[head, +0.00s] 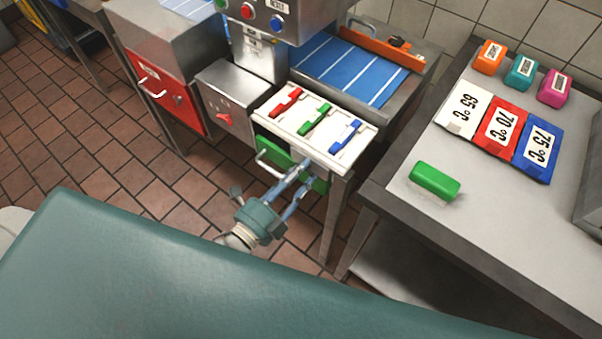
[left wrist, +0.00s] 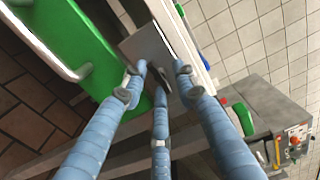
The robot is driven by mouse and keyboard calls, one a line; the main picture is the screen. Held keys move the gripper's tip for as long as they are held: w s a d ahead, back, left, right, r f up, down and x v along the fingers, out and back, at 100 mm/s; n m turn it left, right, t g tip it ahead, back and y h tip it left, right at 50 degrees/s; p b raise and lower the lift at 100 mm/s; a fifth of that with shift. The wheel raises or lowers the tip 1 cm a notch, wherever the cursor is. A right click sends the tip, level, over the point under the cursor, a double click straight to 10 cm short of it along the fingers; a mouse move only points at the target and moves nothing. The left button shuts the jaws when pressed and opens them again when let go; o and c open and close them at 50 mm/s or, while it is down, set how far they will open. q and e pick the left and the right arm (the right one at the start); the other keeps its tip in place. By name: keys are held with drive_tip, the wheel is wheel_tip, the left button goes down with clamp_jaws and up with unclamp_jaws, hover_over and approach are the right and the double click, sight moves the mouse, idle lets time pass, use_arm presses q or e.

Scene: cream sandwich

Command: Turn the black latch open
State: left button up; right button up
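No clearly black latch shows at the front of the bench. A small black piece (head: 398,42) sits on an orange bar (head: 380,50) at the back; I cannot tell if it is the latch. My left gripper (head: 308,176) is at the right part of the green drawer front (head: 276,152), below the white tray. In the left wrist view its blue fingers are spread around a flat grey plate (left wrist: 148,48) beside the green front (left wrist: 62,30). I cannot tell whether they touch the plate or whether it is the latch. My right gripper is not in view.
The white tray (head: 262,119) holds red, green and blue handled pieces. A metal box with a red knob (head: 224,117) and a red door (head: 172,98) stand left. A grey table (head: 405,205) with a green block (head: 434,181) and temperature signs stands right. Tiled floor lies in front.

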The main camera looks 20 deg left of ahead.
use_arm(q)
drive_tip(key=shift+a, duration=0.1)
drive_tip(key=v, duration=1.2)
drive_tip(key=shift+r, duration=0.15)
